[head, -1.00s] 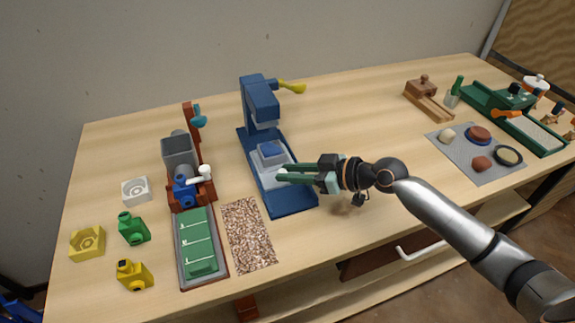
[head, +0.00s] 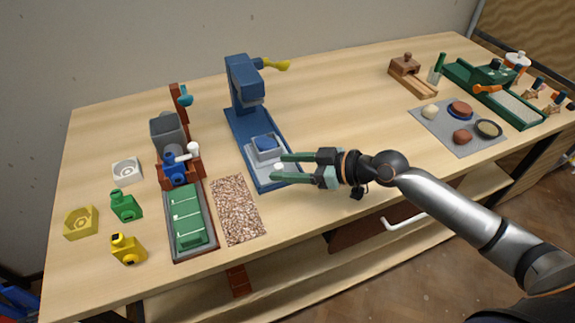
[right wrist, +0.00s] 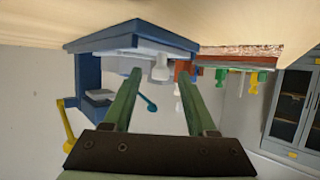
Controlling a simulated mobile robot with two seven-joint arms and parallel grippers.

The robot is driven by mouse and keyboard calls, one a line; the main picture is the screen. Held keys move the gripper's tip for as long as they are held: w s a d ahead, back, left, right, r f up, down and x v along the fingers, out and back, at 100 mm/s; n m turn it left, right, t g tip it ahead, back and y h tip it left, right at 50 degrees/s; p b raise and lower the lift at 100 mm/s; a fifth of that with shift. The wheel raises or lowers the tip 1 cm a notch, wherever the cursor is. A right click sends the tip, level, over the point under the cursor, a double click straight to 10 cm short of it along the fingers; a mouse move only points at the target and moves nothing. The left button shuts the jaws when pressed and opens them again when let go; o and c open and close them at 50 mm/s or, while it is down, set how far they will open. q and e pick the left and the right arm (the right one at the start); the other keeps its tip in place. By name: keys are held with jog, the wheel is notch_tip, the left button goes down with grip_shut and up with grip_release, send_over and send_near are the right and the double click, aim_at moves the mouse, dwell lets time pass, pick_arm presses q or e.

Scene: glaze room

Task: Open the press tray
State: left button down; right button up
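The blue press (head: 246,90) stands mid-table on a long blue base. Its light grey tray (head: 253,163) sits slid forward along the base, out from under the press head, with a blue block (head: 265,142) on it. The tray's white knob (head: 277,168) faces the table's front edge. My right gripper (head: 275,168) is open at the knob, one finger on each side. In the right wrist view the knob (right wrist: 160,68) shows between the parted fingertips (right wrist: 159,75), with a gap on both sides. My left gripper is not in view.
Left of the press lie a speckled mat (head: 238,210), a green-topped tray (head: 188,218) and a grey hopper device (head: 168,135). Green (head: 125,206) and yellow (head: 128,249) pieces stand farther left. A grey mat (head: 455,140) lies right. The table between is clear.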

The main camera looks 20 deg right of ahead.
jog(key=shift+d, duration=0.1)
jog(key=b+v, duration=0.1)
jog(key=v, duration=0.6)
jog(key=shift+s+d+b, duration=0.25)
jog(key=shift+s+b, duration=0.1)
jog(key=shift+b, duration=0.05)
jog(key=shift+v, duration=2.3)
jog(key=shift+r, duration=0.15)
